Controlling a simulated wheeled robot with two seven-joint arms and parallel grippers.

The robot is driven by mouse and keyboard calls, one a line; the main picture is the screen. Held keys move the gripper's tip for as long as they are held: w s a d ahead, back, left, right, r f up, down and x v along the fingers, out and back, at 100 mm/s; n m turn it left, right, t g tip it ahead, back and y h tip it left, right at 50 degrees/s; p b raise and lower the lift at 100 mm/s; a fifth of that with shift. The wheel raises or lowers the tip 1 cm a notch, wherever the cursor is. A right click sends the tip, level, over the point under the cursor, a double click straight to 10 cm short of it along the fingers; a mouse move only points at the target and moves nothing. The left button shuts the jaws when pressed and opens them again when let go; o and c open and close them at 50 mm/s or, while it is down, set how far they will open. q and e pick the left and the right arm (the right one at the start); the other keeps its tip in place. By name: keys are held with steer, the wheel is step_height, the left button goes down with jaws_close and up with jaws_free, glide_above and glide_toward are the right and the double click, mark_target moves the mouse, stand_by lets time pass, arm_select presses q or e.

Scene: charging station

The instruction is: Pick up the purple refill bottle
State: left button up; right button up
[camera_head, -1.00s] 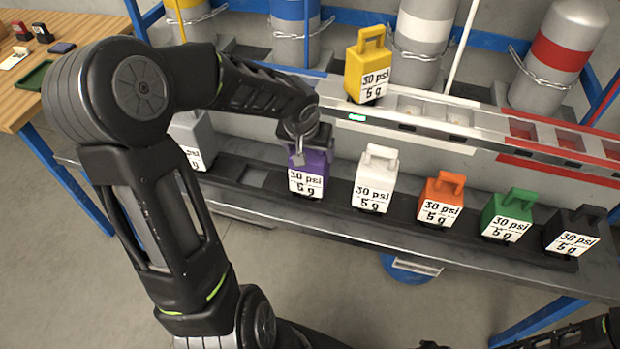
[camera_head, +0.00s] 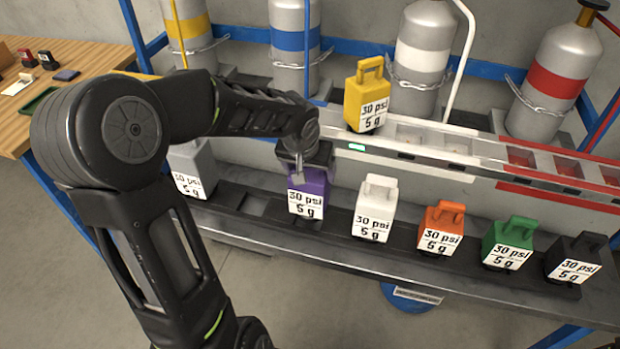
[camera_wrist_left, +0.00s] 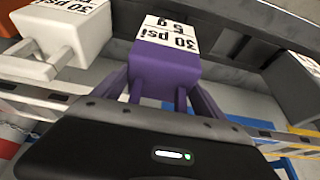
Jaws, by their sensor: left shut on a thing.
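The purple refill bottle (camera_head: 310,198) is in the row of bottles, between the grey and white ones, with its "30 psi 5 g" label facing me. My left gripper (camera_head: 303,158) is over its top from above and shut on its handle. In the left wrist view the purple bottle (camera_wrist_left: 165,62) sits between the fingers of the left gripper (camera_wrist_left: 163,95), with the handle partly hidden. The bottle looks upright. I cannot tell whether its base is clear of the black rack (camera_head: 340,222). My right gripper is not in view.
White (camera_head: 375,215), orange (camera_head: 440,232), green (camera_head: 507,246) and black (camera_head: 573,262) bottles stand to the right; a grey bottle (camera_head: 192,172) is left. An empty slot (camera_head: 252,206) lies between grey and purple. A yellow bottle (camera_head: 367,98) stands on the rail behind.

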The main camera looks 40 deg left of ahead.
arm_select(q)
step_height(320, 180, up, 7)
stand_by(0.3)
stand_by(0.6)
